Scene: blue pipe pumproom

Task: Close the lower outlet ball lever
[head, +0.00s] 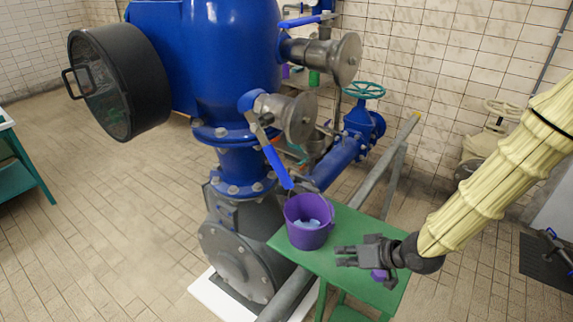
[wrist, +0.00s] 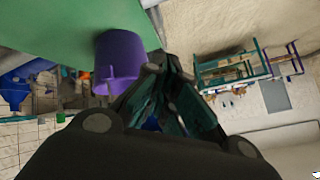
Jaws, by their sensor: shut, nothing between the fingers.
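The lower outlet ball lever (head: 277,164) is a blue handle on the lower grey outlet valve (head: 287,113), in the head view. It slants down and to the right from the valve body, and its lower end is just above a purple bucket. A similar blue lever (head: 302,22) sits on the upper outlet valve (head: 327,54) and lies nearly level. My gripper (head: 340,256) is shut and empty, above the green table, to the right of and below the lower lever and apart from it. My gripper's fingers (wrist: 172,80) show in the wrist view, where I cannot make out the lever.
The purple bucket (head: 309,221) stands on the green table (head: 350,238), close left of my gripper; it also shows in the wrist view (wrist: 119,55). A grey sloping pipe (head: 345,178) passes behind. A teal handwheel (head: 364,90) is farther back.

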